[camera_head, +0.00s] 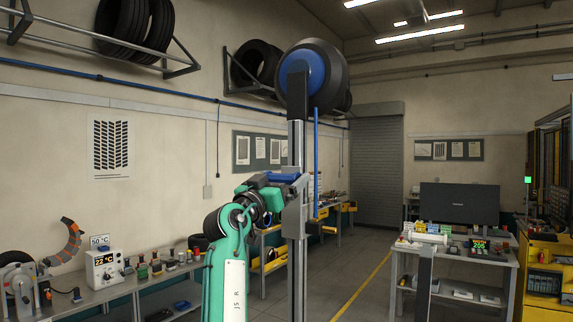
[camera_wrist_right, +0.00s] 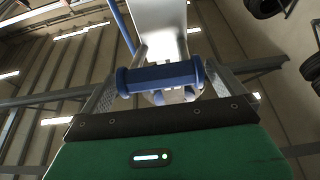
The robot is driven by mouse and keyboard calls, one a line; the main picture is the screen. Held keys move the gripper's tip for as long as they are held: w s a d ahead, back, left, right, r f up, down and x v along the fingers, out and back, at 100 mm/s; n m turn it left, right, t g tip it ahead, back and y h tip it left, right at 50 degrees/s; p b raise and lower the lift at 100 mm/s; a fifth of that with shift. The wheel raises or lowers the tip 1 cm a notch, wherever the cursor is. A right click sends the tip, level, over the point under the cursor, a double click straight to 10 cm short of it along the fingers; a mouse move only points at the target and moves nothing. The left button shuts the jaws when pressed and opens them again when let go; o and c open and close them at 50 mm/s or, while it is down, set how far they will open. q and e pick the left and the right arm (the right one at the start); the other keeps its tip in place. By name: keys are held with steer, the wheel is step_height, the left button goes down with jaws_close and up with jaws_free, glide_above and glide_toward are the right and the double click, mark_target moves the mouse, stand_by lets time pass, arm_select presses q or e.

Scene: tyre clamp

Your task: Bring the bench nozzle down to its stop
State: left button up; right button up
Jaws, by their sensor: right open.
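A curved, jointed orange-and-grey arm (camera_head: 70,243) rises from the left bench beside a round grey unit; I cannot tell for sure that it is the bench nozzle. My right gripper (camera_head: 274,184) is far from it, up at a blue handle (camera_head: 284,177) on the tall post. In the right wrist view the blue handle (camera_wrist_right: 160,79) lies crosswise between the spread fingers of my right gripper (camera_wrist_right: 160,90). The gripper is open; whether a finger touches the handle is unclear. My left gripper is not in view.
The post (camera_head: 297,225) carries a tyre with a blue hub (camera_head: 312,77) on top. The left bench (camera_head: 105,290) holds a temperature box (camera_head: 104,268) and small parts. A workbench (camera_head: 455,256) with a monitor stands right. Floor between them is mostly clear.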

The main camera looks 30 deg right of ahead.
steer(key=shift+p+x, duration=0.5)
steer(key=shift+x, duration=1)
